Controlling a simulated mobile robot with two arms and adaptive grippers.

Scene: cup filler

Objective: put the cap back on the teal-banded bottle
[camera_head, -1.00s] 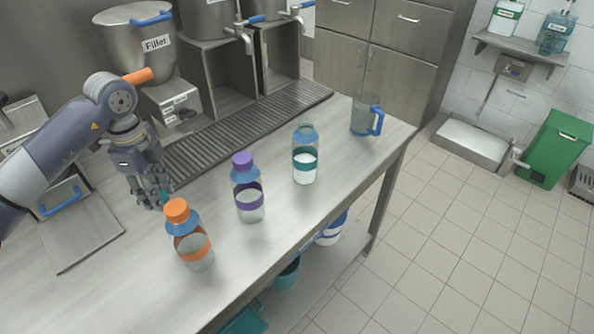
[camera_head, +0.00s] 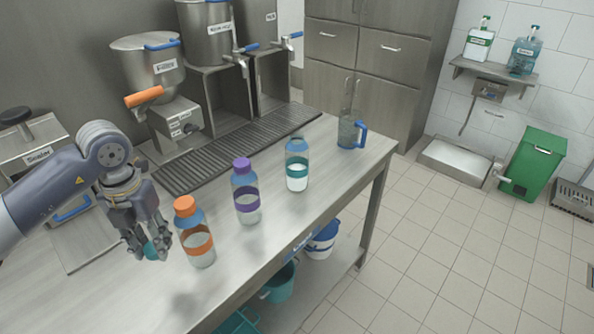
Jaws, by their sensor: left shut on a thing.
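The teal-banded bottle (camera_head: 297,172) stands upright and uncapped on the steel counter, with white contents in its lower part. A teal cap (camera_head: 150,250) is in the fingers of my left gripper (camera_head: 142,248), at the left of the view, just left of the orange-banded bottle. The gripper is shut on the cap and partly hides it. The gripper is well to the left of the teal-banded bottle, with two other bottles between them. My right gripper is not in view.
An orange-capped bottle (camera_head: 195,240) and a purple-capped bottle (camera_head: 246,194) stand upright on the counter (camera_head: 250,260). A jug (camera_head: 348,133) with a blue handle is near the right end. A drip grate (camera_head: 235,150) runs along the back below the dispensers.

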